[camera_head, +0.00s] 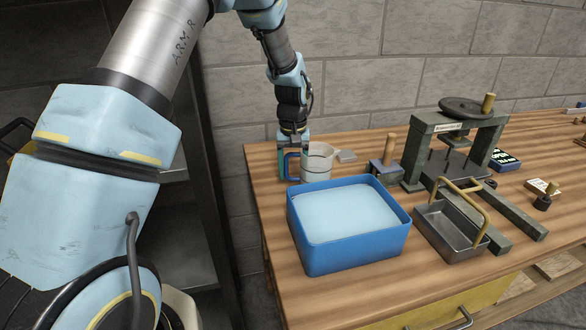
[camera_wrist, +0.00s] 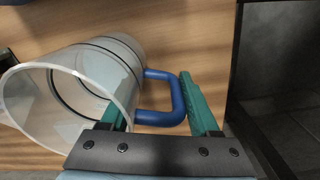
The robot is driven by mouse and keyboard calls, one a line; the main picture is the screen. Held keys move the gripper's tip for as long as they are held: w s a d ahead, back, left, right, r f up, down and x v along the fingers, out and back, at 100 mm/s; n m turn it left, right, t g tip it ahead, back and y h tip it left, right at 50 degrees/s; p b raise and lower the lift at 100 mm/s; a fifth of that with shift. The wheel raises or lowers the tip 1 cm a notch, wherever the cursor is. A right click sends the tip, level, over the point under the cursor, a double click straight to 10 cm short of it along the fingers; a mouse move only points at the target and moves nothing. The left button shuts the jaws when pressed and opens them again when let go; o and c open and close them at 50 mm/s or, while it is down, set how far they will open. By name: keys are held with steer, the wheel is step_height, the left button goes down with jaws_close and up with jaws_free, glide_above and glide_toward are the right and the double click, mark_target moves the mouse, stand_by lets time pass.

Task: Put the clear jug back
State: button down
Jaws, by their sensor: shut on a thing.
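The clear jug (camera_head: 318,161) stands upright on the wooden bench behind the blue tub, near the bench's left end. It has a blue handle, and dark bands ring its body. My gripper (camera_head: 291,157) is at its left side with the fingers pointing down. In the wrist view, the jug (camera_wrist: 70,90) lies to the left and its blue handle (camera_wrist: 178,105) sits between the teal fingers of my gripper (camera_wrist: 160,108). The gripper is shut on the handle. Whether the jug's base touches the bench is hard to tell.
A blue tub (camera_head: 350,250) of pale liquid stands in front of the jug. A metal tray with a looped handle (camera_head: 445,235), a screw press (camera_head: 455,150) and a wooden-handled block (camera_head: 388,165) are to the right. The bench's left edge (camera_head: 258,210) is close to the jug.

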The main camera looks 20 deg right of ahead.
steer(key=shift+c, duration=0.6)
jaws_free()
